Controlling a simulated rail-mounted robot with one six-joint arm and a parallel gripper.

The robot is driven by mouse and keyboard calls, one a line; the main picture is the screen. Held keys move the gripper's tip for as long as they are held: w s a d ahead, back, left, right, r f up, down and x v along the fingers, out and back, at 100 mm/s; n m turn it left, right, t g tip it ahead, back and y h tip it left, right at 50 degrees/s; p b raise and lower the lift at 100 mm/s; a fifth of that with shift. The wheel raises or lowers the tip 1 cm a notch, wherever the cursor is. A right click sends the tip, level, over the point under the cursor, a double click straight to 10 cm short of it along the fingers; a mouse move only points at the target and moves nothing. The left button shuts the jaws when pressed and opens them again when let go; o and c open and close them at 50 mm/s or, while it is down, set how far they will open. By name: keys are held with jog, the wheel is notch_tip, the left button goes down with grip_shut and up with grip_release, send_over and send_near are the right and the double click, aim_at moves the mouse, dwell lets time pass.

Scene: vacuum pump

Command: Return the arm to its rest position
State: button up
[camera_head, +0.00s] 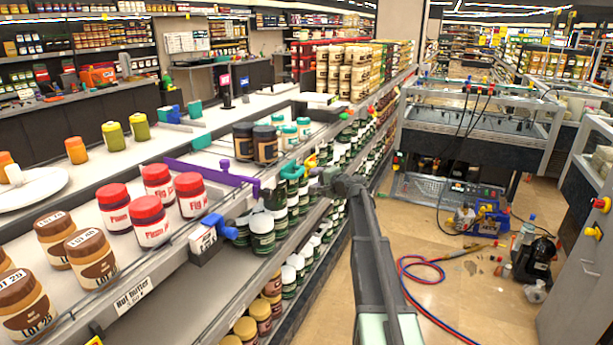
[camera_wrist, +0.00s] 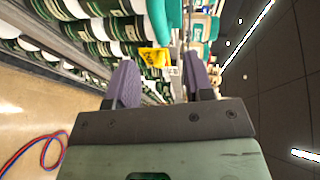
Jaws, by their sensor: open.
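My arm (camera_head: 372,250) rises from the lower middle of the head view and reaches toward the shelf edge. My gripper (camera_head: 318,182) is at its far end, beside the shelf front, small and partly hidden by the arm in this view. In the wrist view my gripper (camera_wrist: 161,82) shows two purple-grey fingers spread apart with nothing held between them. Shelves of dark green jars (camera_wrist: 95,8) lie beyond the fingers. A yellow tag (camera_wrist: 154,59) and a teal object (camera_wrist: 170,25) show past the gap between the fingers.
The shelf (camera_head: 225,262) with red-lidded jars (camera_head: 150,220) runs along the left. Open floor (camera_head: 385,275) lies right of the arm, with a red and blue hose (camera_head: 425,279). A blue-yellow machine (camera_head: 480,218) and a black device (camera_head: 535,258) stand farther right.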

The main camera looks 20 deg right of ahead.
jog(key=s+a+f+n+g+p, duration=0.1)
jog(key=s+a+f+n+g, duration=0.3)
jog(key=s, duration=0.3)
jog(key=s+a+f+n+g+p, duration=0.1)
jog(key=s+a+n+g+p, duration=0.15)
jog(key=s+a, duration=0.45)
jog(key=s+a+f+n+g, duration=0.25)
jog(key=s+a+g, duration=0.2)
jog(key=s, duration=0.25)
jog(key=s+a+r+n+g+h+p, duration=0.2)
jog(key=s+a, duration=0.4)
jog(key=s, duration=0.3)
jog(key=s+a+r+n+g+h+p, duration=0.1)
jog(key=s+a+n+g+h+p, duration=0.1)
jog(key=s+a+p, duration=0.2)
jog(key=s+a, duration=0.3)
jog(key=s, duration=0.2)
jog(key=shift+s+r+n+h+p, duration=0.3)
jog(key=shift+s+r+n+p, duration=0.05)
jog(key=shift+n+p, duration=0.05)
jog(key=shift+a, duration=0.1)
